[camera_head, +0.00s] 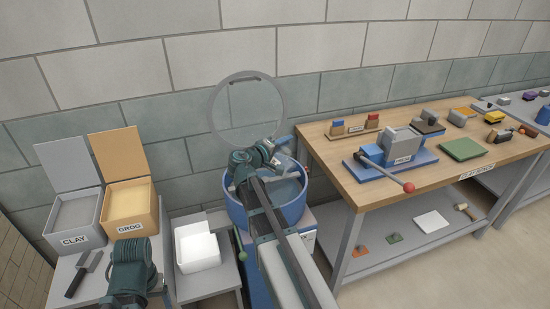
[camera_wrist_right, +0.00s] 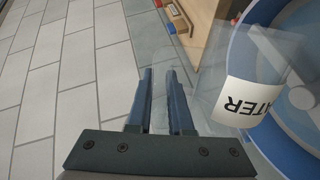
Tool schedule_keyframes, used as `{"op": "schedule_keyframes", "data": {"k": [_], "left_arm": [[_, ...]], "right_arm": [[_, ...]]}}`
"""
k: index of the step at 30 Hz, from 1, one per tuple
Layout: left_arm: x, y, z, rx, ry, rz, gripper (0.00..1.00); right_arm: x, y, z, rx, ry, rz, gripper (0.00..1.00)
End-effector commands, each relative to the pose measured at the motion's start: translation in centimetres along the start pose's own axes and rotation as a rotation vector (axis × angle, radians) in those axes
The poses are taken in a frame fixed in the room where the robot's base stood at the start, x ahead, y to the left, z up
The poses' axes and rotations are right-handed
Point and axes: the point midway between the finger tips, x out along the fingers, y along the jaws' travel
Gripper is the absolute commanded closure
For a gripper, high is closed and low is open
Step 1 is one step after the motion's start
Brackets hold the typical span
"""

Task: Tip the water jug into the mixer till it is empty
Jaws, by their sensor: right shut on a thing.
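The mixer is a blue tub (camera_head: 235,212) with its round clear lid (camera_head: 248,112) raised behind it. My right gripper (camera_head: 268,150) is over the tub, and its two fingers (camera_wrist_right: 160,78) are shut on the clear water jug (camera_wrist_right: 205,85). The jug's white label (camera_wrist_right: 249,102) reads upside down in the wrist view, so the jug looks tipped over the tub (camera_wrist_right: 262,135). I cannot tell how much water is in it. In the head view the arm hides most of the jug. My left gripper (camera_head: 130,280) is low at the left, its fingers unclear.
A clay bin (camera_head: 73,222) and a grog bin (camera_head: 132,207) with open lids stand at the left, near a white container (camera_head: 197,248). A wooden bench (camera_head: 345,180) with tools and a blue press (camera_head: 390,152) stands close right of the mixer. A wall is behind.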

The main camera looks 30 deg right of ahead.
Motion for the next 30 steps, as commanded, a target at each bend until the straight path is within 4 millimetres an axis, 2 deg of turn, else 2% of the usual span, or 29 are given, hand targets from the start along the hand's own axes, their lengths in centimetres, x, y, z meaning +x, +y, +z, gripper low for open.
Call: {"op": "schedule_keyframes", "data": {"k": [9,13,20,30], "left_arm": [[0.9,0.1,-0.1,0.000,0.000,0.000,0.27],[1.1,0.1,-0.1,0.000,0.000,0.000,0.27],[1.3,0.1,-0.1,0.000,0.000,0.000,0.27],[3.6,0.3,-0.2,0.000,0.000,0.000,0.27]], "right_arm": [[-0.2,0.5,2.7,0.301,0.060,0.001,1.00],[-0.2,0.7,3.1,0.384,0.078,0.001,1.00],[-0.1,0.7,3.3,0.426,0.086,0.001,1.00],[0.0,0.0,4.8,0.765,0.156,0.001,1.00]]}}
